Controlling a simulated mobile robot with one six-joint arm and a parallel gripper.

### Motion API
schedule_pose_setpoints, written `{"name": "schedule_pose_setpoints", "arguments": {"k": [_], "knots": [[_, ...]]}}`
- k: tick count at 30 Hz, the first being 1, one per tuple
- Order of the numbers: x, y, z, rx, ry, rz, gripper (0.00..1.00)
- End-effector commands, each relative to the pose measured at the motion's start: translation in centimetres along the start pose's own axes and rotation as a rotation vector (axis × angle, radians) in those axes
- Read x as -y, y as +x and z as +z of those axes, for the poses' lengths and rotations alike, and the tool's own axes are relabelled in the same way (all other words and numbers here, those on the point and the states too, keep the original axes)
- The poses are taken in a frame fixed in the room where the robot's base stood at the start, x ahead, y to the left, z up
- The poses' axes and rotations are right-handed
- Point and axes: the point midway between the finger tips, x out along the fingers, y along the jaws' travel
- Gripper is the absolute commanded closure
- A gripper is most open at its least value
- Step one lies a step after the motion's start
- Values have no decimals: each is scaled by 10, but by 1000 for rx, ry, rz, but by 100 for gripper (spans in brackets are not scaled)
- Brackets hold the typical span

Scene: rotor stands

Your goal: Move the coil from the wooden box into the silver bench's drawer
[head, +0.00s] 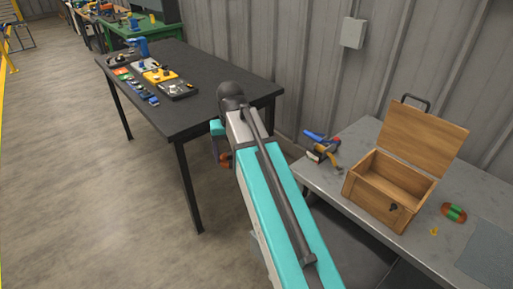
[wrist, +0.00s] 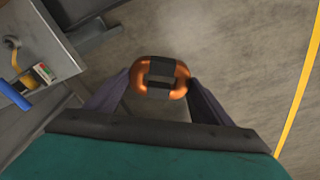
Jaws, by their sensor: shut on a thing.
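The coil (wrist: 176,88) is copper-orange with a dark core. My gripper (wrist: 160,85) is shut on it, with a finger on each side, and holds it in the air above the concrete floor. In the head view the coil (head: 225,160) shows small and partly hidden beside my arm, between the two tables. The wooden box (head: 372,207) stands on the silver bench (head: 335,178) at the right, its lid open; its visible inside looks empty. Dark grey surfaces show below the bench's front edge, but I cannot tell whether they are an open drawer.
A dark table (head: 215,85) with several small parts stands at the left. Blue-handled pliers (head: 316,137) and other small items lie left of the box. A red-and-green item (head: 454,213) lies right of it. The floor (head: 90,190) at left is clear.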

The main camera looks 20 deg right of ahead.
Motion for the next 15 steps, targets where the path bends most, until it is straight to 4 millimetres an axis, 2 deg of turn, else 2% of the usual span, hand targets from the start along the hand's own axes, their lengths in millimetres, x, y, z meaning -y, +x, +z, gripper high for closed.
{"name": "schedule_pose_setpoints", "arguments": {"k": [1,3,6,15], "knots": [[14,0,7,0,-36,-4,58],[28,0,15,2,-81,-9,58],[42,-1,25,6,-143,-15,58],[45,-1,30,12,-203,-19,58]]}}
